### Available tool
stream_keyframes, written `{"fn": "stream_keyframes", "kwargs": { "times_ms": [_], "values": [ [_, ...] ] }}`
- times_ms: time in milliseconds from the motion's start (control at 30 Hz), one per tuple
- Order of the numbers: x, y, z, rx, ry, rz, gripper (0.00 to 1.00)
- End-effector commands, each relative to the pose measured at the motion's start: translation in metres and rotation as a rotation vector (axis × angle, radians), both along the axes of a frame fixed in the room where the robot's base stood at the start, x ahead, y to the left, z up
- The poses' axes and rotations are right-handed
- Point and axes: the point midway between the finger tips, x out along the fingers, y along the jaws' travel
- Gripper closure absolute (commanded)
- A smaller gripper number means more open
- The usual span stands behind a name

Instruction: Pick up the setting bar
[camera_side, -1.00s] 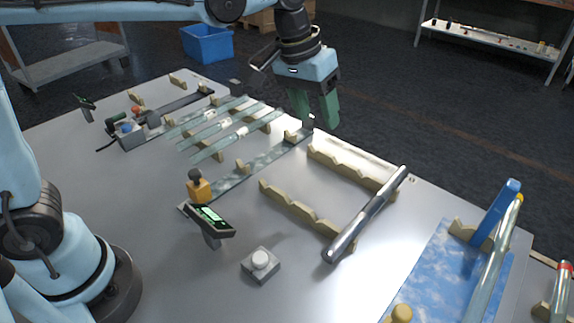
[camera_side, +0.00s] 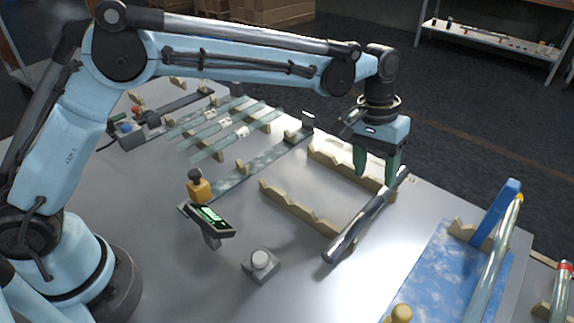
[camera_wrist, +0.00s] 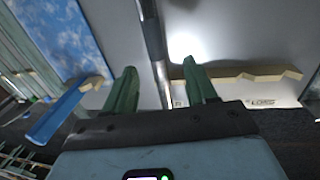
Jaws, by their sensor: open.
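The setting bar, a grey metal rod (camera_side: 362,220), lies across the right ends of two notched wooden rails in the side view. In the wrist view the bar (camera_wrist: 152,36) runs from the top edge down between my fingers. My gripper (camera_side: 376,177) is open, with green fingers pointing down near the far end of the bar. In the wrist view the open fingers (camera_wrist: 159,72) stand to either side of the bar's line. Nothing is held. The height gap between fingertips and bar is hard to tell.
The notched rails (camera_side: 300,210) are otherwise empty. A gauge with a lit display (camera_side: 211,217) and a button box (camera_side: 260,262) stand nearer. Several glass tubes (camera_side: 222,128) lie at the back left. A blue upright (camera_side: 497,212) and sky-patterned panel (camera_side: 437,270) are at the right.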

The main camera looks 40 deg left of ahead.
Motion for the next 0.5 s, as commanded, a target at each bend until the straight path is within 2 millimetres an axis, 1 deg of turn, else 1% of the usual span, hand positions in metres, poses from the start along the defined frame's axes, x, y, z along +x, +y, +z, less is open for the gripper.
{"fn": "stream_keyframes", "kwargs": {
  "times_ms": [67,267,500],
  "values": [
    [0.000,-0.002,-0.009,0.000,-0.001,-0.001,0.44],
    [0.000,-0.005,-0.021,0.000,-0.001,-0.002,0.44],
    [-0.001,-0.015,-0.053,0.000,-0.001,0.000,0.44]
  ]
}}
